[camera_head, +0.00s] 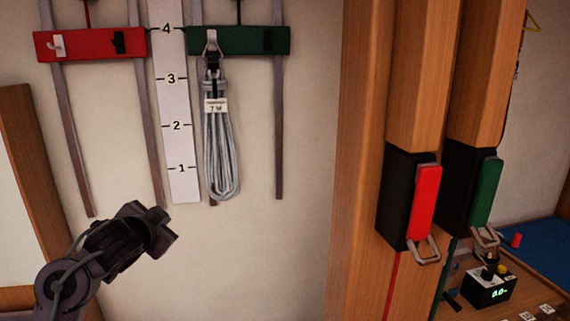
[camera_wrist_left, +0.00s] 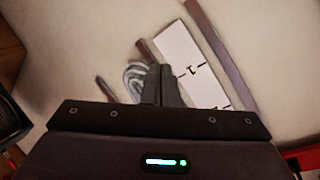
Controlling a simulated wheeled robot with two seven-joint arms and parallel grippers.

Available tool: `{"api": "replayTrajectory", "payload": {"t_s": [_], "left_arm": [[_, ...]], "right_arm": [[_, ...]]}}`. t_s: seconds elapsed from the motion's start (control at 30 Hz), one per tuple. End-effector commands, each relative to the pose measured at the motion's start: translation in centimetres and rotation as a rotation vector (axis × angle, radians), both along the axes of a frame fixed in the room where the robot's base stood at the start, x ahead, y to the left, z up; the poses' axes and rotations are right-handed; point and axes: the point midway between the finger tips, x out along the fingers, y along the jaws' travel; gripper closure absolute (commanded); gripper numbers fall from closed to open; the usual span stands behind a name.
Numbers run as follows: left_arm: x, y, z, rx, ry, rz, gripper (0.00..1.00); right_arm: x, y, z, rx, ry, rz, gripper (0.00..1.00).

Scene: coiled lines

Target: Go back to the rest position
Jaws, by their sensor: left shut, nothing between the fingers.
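My left gripper (camera_head: 162,228) is at the lower left in the head view, below and to the left of the hanging coil and clear of the wall fittings. In the left wrist view its fingers (camera_wrist_left: 160,84) are closed together with nothing between them. A grey coiled line (camera_head: 219,155) with a white tag hangs from a hook on the green bar (camera_head: 238,41). Part of the coil (camera_wrist_left: 134,76) shows just behind the fingers in the left wrist view. My right gripper is in neither view.
A red bar (camera_head: 90,44) with hooks and a numbered white scale (camera_head: 174,100) are on the wall. Wooden posts (camera_head: 360,150) at the right carry a red handle (camera_head: 424,202) and a green handle (camera_head: 486,192). A small device (camera_head: 489,289) with a display stands at the lower right.

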Motion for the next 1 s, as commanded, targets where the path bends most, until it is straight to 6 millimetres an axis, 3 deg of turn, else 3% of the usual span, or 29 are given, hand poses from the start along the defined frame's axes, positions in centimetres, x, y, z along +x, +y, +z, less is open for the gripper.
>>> {"api": "replayTrajectory", "payload": {"t_s": [0.03, 0.2, 0.3, 0.4, 0.7, 0.97, 1.0], "left_arm": [[-1.6, -1.1, -4.0, -0.028, 0.065, 0.011, 1.00], [-8.4, -3.6, -14.1, -0.130, 0.272, 0.078, 1.00], [-13.3, -4.7, -18.8, -0.198, 0.401, 0.129, 1.00], [-17.8, -5.5, -22.1, -0.255, 0.513, 0.174, 1.00], [-27.0, -6.7, -26.5, -0.368, 0.736, 0.280, 1.00], [-33.1, -7.4, -28.1, -0.445, 0.881, 0.356, 1.00], [-32.6, -7.4, -29.2, -0.440, 0.884, 0.356, 1.00]], "right_arm": [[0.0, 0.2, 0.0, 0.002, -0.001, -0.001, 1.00], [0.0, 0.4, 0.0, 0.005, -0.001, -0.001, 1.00], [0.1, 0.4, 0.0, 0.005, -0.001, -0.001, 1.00], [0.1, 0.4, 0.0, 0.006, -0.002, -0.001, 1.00], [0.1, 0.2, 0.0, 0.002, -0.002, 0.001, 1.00], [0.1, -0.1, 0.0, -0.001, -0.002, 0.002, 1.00], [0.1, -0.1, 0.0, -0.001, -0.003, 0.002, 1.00]]}}
